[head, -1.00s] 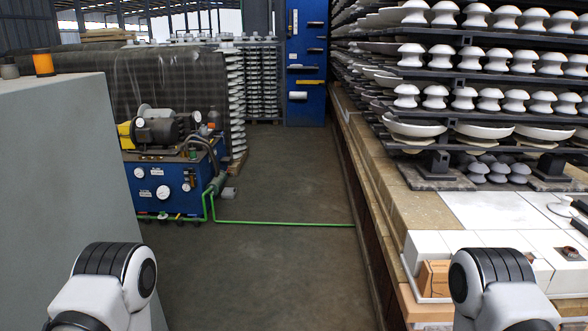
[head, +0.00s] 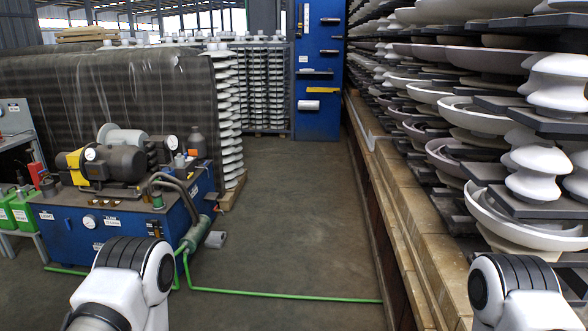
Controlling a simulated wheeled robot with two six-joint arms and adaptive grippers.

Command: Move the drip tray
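I cannot make out a drip tray for certain in the head view. A blue hydraulic power unit (head: 125,215) with a dark motor, gauges and hoses stands on the floor at the left. Its underside is partly hidden by my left arm. Only rounded white and black links of my two arms show at the bottom left and bottom right. Both grippers are outside the picture.
Racks of white insulators (head: 533,165) and a stone ledge (head: 405,210) line the right. A green hose (head: 285,292) crosses the floor. Green canisters (head: 22,208) stand at far left. A wrapped stack (head: 110,95) and blue cabinet (head: 318,75) stand behind.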

